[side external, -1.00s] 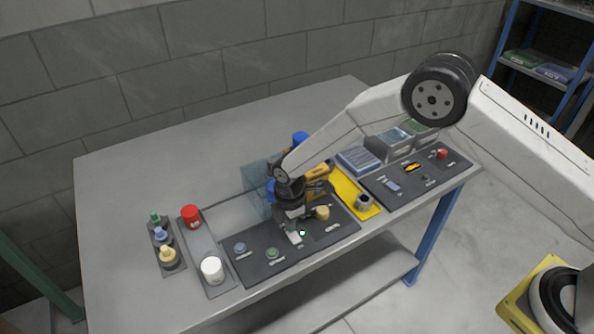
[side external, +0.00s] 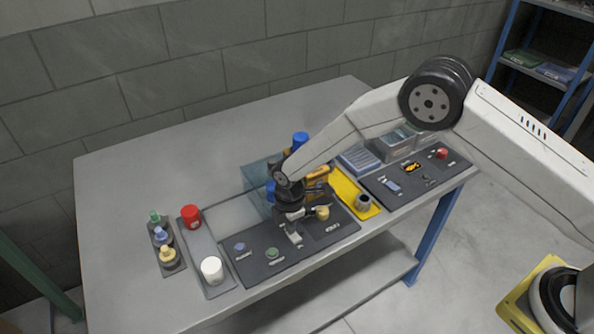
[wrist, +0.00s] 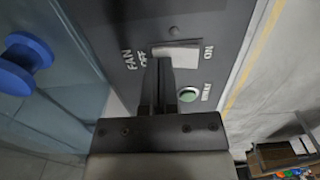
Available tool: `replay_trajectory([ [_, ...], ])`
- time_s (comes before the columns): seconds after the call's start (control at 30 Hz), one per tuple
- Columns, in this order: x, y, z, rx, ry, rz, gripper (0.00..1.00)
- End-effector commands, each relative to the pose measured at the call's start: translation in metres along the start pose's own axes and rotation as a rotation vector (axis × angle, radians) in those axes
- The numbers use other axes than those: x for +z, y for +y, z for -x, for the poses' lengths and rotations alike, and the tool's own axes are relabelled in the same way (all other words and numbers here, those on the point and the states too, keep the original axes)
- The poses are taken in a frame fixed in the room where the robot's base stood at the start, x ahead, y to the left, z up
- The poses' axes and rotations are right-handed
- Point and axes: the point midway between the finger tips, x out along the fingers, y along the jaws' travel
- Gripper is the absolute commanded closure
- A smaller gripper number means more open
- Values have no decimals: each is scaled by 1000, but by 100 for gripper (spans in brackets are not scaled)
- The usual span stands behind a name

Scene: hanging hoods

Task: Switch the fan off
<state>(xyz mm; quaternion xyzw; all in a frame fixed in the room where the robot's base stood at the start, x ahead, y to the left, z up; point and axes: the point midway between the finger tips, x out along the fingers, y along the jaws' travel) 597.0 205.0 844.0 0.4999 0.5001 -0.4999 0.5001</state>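The fan switch is a white rocker (wrist: 178,54) on a dark panel (wrist: 120,25), lettered FAN, with OFF at its left end and ON at its right in the wrist view. A small round lamp (wrist: 174,30) beside it looks unlit. My gripper (wrist: 158,62) is shut, its fingertips at the OFF end of the rocker; whether they touch it is hard to tell. In the side view my gripper (side external: 291,226) points down over the panel (side external: 250,258), partly hiding the rocker (side external: 295,239).
A green button (wrist: 188,94) sits close to my fingers. On the same panel are a blue button (side external: 239,246) and a tan knob (side external: 322,212). A red can (side external: 190,216) and a white can (side external: 212,269) stand left. The table's back left is clear.

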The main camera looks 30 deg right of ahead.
Motion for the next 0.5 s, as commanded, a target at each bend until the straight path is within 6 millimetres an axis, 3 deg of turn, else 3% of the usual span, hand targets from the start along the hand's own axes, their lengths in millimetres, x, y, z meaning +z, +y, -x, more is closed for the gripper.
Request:
replay_trajectory([
  [0.5, 0, 0, 26, 1, 1, 0, 100],
])
